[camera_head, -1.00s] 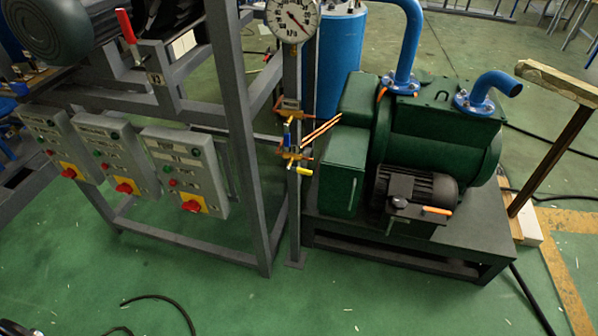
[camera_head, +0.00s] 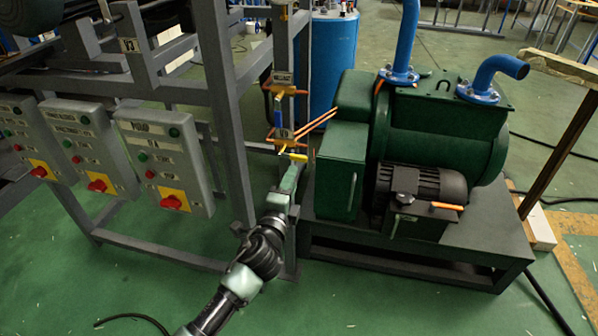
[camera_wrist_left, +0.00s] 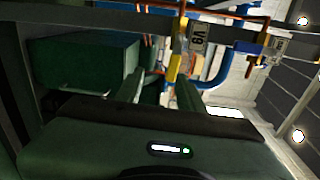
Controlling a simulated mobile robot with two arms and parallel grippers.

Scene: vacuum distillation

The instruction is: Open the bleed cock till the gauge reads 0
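A small cock with a yellow lever (camera_head: 294,157) sits low on the grey post left of the green pump. Another cock with a blue handle (camera_head: 285,134) is just above it. I cannot tell which is the bleed cock. In the left wrist view the yellow lever (camera_wrist_left: 174,66) stands just beyond the fingertips, next to a tag reading V8 or V9. The blue handle (camera_wrist_left: 246,46) is to the right. My left gripper (camera_head: 290,176) is just below the yellow lever; its fingers (camera_wrist_left: 160,92) are apart with nothing clearly between them. The gauge is out of view.
The green pump (camera_head: 435,130) on its dark base stands right of the post. Thin copper pipes (camera_head: 318,122) run from the cocks toward it. Grey control boxes (camera_head: 160,155) hang on the frame at left. A blue cylinder (camera_head: 333,60) stands behind. Green floor in front is open.

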